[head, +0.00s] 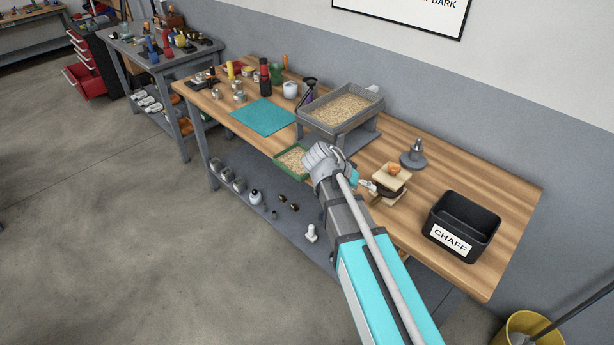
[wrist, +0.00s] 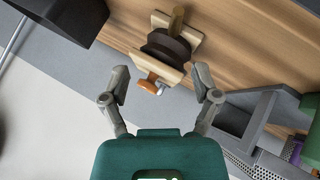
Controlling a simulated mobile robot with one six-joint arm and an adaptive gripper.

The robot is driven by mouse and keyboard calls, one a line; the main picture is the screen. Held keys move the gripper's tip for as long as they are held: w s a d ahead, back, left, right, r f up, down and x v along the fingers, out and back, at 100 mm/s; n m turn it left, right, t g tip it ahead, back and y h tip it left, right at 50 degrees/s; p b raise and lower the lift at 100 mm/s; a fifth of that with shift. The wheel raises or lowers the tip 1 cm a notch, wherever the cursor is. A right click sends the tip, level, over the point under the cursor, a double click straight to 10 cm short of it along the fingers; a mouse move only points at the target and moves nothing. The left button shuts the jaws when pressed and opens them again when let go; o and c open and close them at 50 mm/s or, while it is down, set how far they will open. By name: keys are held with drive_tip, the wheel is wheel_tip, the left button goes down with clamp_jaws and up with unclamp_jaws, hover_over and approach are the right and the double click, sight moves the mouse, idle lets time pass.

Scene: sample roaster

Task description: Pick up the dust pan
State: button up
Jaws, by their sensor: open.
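I cannot pick out a dust pan for certain. A shallow green-rimmed tray (head: 278,162) of pale grain sits at the bench's front edge, partly hidden by my arm; I cannot tell if it is the dust pan. A small wooden block piece (head: 395,172) with a dark middle and an orange part stands right of my gripper (head: 367,186). In the wrist view the wooden piece (wrist: 160,67) shows ahead of my gripper (wrist: 161,72), whose fingers are spread and hold nothing. I cannot tell whether they touch it.
A black CHAFF bin (head: 464,226) stands at the right of the wooden bench (head: 500,205). A grey stand (head: 345,137) bears a tray of grain at left. A grey cone-shaped piece (head: 413,155) stands behind the wooden piece. Bare bench lies right of that cone.

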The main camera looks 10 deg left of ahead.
drive_tip(key=w+a+f+m+t+h+b, duration=0.1)
drive_tip(key=w+a+m+t+h+b, duration=0.1)
drive_tip(key=a+t+b, duration=0.2)
drive_tip(key=w+a+f+m+t+h+b, duration=0.1)
drive_tip(key=a+b, duration=0.8)
drive_tip(key=a, duration=1.1)
drive_tip(key=w+m+t+h, duration=0.1)
drive_tip(key=t+h, duration=0.1)
drive_tip(key=t, duration=0.1)
drive_tip(key=shift+w+m+t+b, duration=0.3)
drive_tip(key=shift+m+t+b, duration=0.1)
drive_tip(key=x, duration=0.8)
drive_tip(key=shift+w+d, duration=0.15)
drive_tip(key=shift+w, duration=0.1)
drive_tip(key=shift+f, duration=0.1)
drive_tip(key=shift+x, duration=2.6)
